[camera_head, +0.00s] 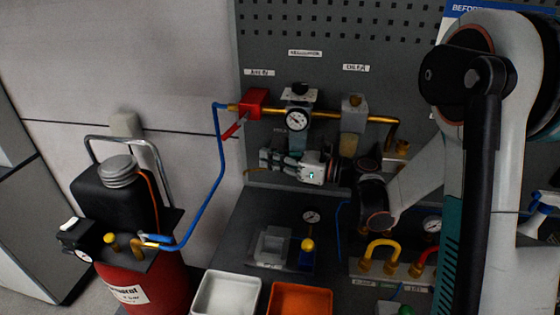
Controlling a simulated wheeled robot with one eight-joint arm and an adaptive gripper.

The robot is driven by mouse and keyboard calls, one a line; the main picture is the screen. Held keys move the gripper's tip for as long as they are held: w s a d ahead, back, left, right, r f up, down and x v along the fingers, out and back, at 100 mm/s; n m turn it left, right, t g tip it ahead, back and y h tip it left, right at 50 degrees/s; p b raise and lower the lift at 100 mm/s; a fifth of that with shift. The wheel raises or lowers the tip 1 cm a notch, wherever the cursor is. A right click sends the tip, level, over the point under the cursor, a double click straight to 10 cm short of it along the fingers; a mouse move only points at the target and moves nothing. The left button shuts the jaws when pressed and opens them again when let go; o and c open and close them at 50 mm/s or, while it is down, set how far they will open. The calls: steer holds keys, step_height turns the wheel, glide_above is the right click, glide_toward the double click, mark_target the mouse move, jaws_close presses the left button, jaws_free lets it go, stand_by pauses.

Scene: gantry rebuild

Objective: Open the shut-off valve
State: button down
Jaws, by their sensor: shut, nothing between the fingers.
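The shut-off valve is the red block (254,102) on the brass pipe at the left edge of the grey panel. A red lever (233,130) slants down and to the left below it. A blue hose (220,150) joins the pipe left of the valve. My gripper (266,161) is in front of the panel, below and to the right of the valve, with its fingers pointing left. The fingers are shut and empty, apart from the lever in the picture. The exact depth between fingers and lever cannot be told.
A pressure gauge (296,120) and a filter unit (353,114) sit on the pipe above my gripper. A white tray (226,274) and an orange tray (300,287) are in front.

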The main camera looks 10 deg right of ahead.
mark_target(227, 138)
steer(key=w+a+r, duration=0.2)
steer(key=w+a, duration=0.2)
steer(key=a, duration=0.2)
steer(key=shift+a+r+b, duration=0.2)
steer(key=shift+r+b, duration=0.15)
steer(key=shift+b, duration=0.1)
steer(key=shift+w+a+t+y+b, duration=0.1)
steer(key=shift+a+t+y+b, duration=0.35)
steer(key=shift+y+b, duration=0.45)
steer(key=shift+w+a+t+y+b, duration=0.2)
steer(key=shift+a+y+b, duration=0.25)
steer(key=shift+b, duration=0.5)
steer(key=shift+w+a+r, duration=0.15)
steer(key=shift+a+r, duration=0.15)
steer(key=shift+a, duration=0.1)
steer(key=shift+w+a+r, duration=0.2)
steer(key=shift+a+r, duration=0.3)
steer(key=shift+a, duration=0.05)
steer(key=shift+w+a+r, duration=0.15)
steer(key=shift+a+r, duration=0.35)
steer(key=shift+a+f, duration=0.1)
